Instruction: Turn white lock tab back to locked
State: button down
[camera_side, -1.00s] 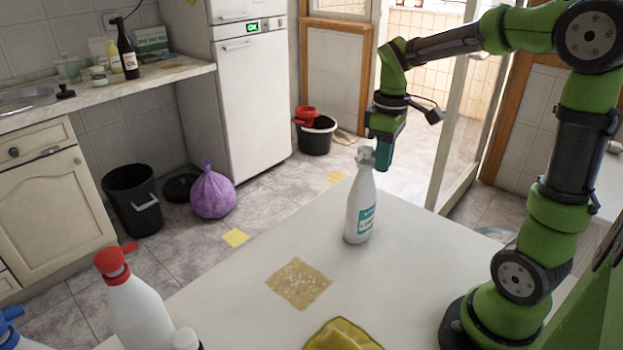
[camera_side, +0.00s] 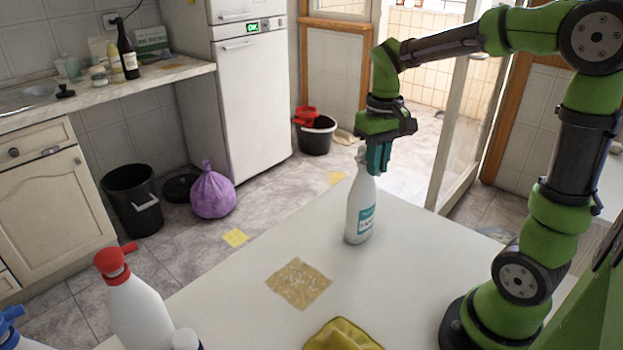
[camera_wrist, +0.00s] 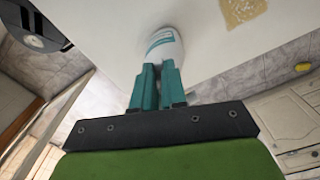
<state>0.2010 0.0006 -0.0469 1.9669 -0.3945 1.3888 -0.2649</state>
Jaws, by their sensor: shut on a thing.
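A white spray bottle (camera_side: 361,212) with a teal label stands upright near the far edge of the white table (camera_side: 240,290). My gripper (camera_side: 375,160) is at the top of the bottle, with its teal fingers shut on the spray head, which they mostly hide. In the wrist view the fingers (camera_wrist: 158,82) are close together over the bottle top, and the bottle (camera_wrist: 165,45) with its label shows beyond them. The white lock tab itself is hidden or too small to make out, so I cannot tell which way it is turned.
A tan crumb-strewn patch (camera_side: 298,284) and a yellow cloth (camera_side: 343,335) lie on the table. A white bottle with a red spray head (camera_side: 135,305) stands at the front left.

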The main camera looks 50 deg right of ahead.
dwell(0.4)
jog(key=c, duration=1.2)
grip_release()
jog(key=shift+o, duration=0.2)
jog(key=shift+r, duration=0.1)
notch_tip(320, 180, up, 17)
jog(key=s+a+f+t+y, duration=0.2)
jog(key=s+a+f+t, duration=0.5)
jog(key=a+f, duration=0.4)
jog(key=shift+s+a+f, duration=0.15)
jog(key=shift+s+f, duration=0.3)
jog(key=shift+f, duration=0.5)
